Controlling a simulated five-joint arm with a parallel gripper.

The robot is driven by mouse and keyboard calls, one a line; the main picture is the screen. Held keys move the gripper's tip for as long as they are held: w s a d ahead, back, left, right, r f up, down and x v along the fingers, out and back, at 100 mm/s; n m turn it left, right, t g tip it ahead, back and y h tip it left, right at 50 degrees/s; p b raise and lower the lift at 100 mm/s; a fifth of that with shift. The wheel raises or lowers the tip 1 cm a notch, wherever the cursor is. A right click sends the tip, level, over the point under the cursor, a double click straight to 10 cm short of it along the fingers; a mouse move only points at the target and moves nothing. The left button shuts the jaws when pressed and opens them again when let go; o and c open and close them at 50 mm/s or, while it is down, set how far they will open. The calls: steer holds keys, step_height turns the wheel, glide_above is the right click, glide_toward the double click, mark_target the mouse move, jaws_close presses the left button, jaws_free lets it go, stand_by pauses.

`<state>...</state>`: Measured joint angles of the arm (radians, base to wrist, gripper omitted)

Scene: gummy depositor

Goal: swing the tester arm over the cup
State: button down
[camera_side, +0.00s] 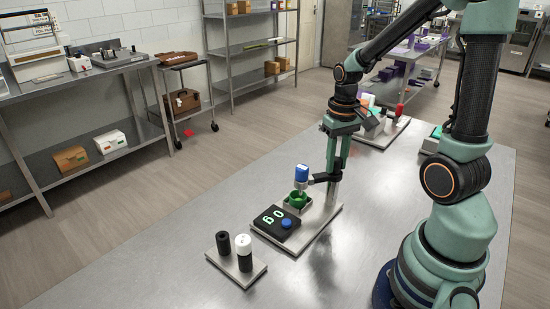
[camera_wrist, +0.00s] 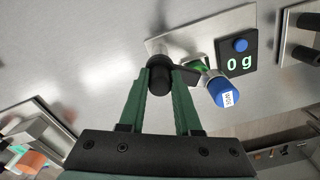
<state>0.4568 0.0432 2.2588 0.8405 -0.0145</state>
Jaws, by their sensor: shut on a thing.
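The tester arm (camera_side: 320,178) is a short black bar on an upright post, with a blue-topped metal head (camera_side: 303,173) at its outer end. In the side view the head stands upright just above the green cup (camera_side: 298,200). In the wrist view the bar and the blue head (camera_wrist: 226,95) partly hide the cup (camera_wrist: 201,66), so I cannot tell exact centring. My gripper (camera_wrist: 160,76) is shut on the black hub (camera_wrist: 160,65) at the tester arm's inner end. In the side view my gripper (camera_side: 334,170) points down onto it.
A black scale panel (camera_side: 270,219) reading "0 g", with a blue button, is in front of the cup. A small plate (camera_side: 222,259) with a black and a white-topped cylinder stands nearer. Another device (camera_side: 375,128) stands behind. The steel table is clear at front left.

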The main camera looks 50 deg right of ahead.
mark_target(337, 159)
steer(key=shift+m, duration=1.2)
steer(key=shift+w, duration=0.1)
steer(key=shift+r, duration=0.1)
steer(key=c, duration=0.6)
jaws_free()
step_height(337, 159, up, 12)
steer(key=a+n+t, duration=0.5)
steer(key=a+n, duration=0.2)
steer(key=a, duration=0.7)
steer(key=shift+r+t, duration=0.3)
